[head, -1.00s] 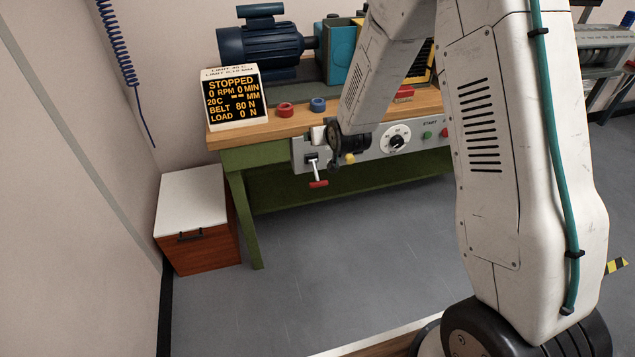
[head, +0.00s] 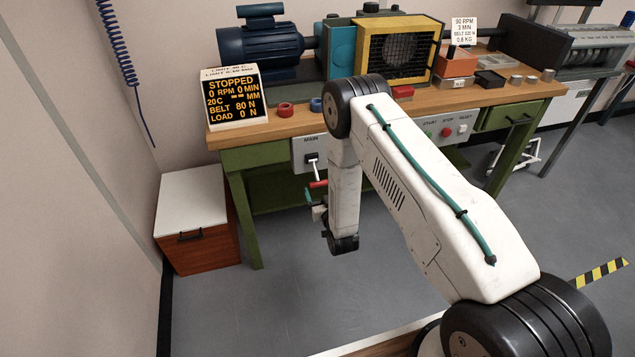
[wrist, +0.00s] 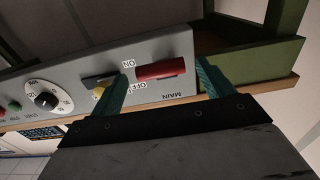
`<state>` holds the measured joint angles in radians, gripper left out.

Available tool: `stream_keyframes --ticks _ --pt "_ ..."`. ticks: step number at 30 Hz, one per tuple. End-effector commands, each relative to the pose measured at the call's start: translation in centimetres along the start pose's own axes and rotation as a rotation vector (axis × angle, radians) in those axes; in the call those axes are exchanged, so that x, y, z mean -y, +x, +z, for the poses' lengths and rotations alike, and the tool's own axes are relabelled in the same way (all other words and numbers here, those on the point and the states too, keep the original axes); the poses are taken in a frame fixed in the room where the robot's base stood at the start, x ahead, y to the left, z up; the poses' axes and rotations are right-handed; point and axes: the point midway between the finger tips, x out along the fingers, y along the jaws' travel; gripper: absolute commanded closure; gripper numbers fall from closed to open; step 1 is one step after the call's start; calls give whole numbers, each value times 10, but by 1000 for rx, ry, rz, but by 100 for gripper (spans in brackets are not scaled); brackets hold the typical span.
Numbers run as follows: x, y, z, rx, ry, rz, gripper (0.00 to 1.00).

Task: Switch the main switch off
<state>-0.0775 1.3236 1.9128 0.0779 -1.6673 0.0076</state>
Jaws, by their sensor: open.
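The main switch (head: 312,161) is on the grey panel at the bench front, under the label MAIN. Its lever hangs downward and ends in a red crossbar handle (head: 318,184). In the wrist view, which is upside down, the red handle (wrist: 161,70) lies beside the ON and OFF labels, nearer ON in the picture. My gripper (head: 311,196) is just below and in front of the handle. In the wrist view my gripper (wrist: 163,68) is open, its teal fingers on either side of the handle's ends. I see no clear contact.
A yellow knob (wrist: 100,91) is close to one finger, and a white dial (wrist: 47,100) lies beyond it. A display (head: 234,97) on the bench reads STOPPED, 0 RPM. A brown cabinet (head: 206,235) stands left of the bench. The floor in front is clear.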

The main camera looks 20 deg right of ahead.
Motion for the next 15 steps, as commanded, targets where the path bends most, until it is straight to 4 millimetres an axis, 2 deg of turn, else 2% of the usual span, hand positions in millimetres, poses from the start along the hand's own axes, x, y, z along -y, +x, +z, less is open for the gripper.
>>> stream_keyframes --ticks 3,7,15 --pt "0 21 0 -1 0 0 20" --pt "0 39 0 -1 0 0 20" --pt "0 53 0 1 0 0 20"
